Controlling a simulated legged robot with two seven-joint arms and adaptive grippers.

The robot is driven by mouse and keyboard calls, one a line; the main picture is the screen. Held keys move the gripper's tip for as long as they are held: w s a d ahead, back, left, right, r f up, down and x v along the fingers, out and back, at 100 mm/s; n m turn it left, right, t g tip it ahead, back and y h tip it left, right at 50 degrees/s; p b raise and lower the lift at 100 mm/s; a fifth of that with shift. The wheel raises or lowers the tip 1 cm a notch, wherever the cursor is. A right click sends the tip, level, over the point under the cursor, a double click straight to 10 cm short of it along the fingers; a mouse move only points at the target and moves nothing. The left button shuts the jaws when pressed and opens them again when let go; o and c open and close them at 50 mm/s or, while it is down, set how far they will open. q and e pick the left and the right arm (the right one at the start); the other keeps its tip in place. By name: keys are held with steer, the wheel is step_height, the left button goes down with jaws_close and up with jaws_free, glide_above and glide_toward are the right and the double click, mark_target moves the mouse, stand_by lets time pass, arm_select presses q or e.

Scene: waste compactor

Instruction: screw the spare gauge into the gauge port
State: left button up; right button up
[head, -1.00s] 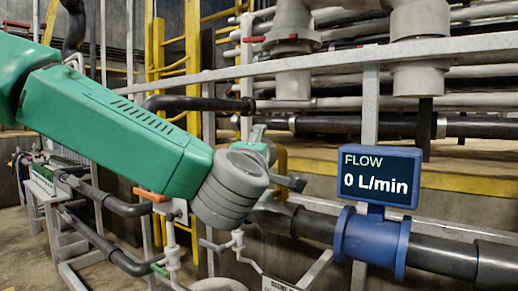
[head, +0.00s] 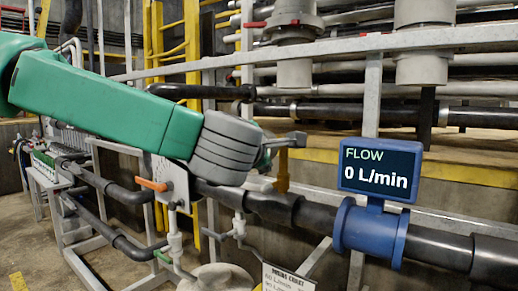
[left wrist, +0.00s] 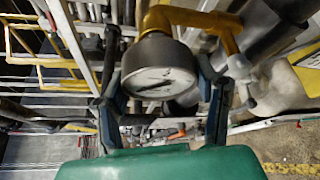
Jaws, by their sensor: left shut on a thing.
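The spare gauge (left wrist: 158,77), round with a pale dial and a dark rim, is between the fingers of my left gripper (left wrist: 163,90) in the left wrist view. The gripper is shut on it. A brass elbow (left wrist: 195,19) bends down just beyond the top of the gauge. I take its open end to be the gauge port, and I cannot tell whether the gauge touches it or is threaded in. In the head view my grey wrist hides most of the gripper and gauge, with a brass upright (head: 283,168) just behind. My right gripper is not in view.
A blue flow meter (head: 374,180) reading 0 L/min sits on the dark pipe (head: 437,249) to the right. A grey rail (head: 330,49) crosses above. An orange-handled valve (head: 152,185) and white piping (head: 174,240) stand below my forearm.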

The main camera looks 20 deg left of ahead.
arm_select(q)
steer(key=m+t+b, duration=0.1)
steer(key=m, duration=0.2)
steer(key=shift+d+f+t+y+b, duration=0.1)
steer(key=shift+t+y+b, duration=0.2)
steer(key=shift+y+b, duration=0.1)
steer(key=shift+m, duration=0.6)
steer(key=shift+t, duration=0.3)
steer(key=m+t+b, duration=0.1)
steer(key=m+b, duration=0.1)
steer(key=shift+m, duration=0.4)
steer(key=shift+m+t+h+b, duration=0.45)
steer(key=shift+m+t, duration=0.15)
steer(key=shift+m, duration=0.7)
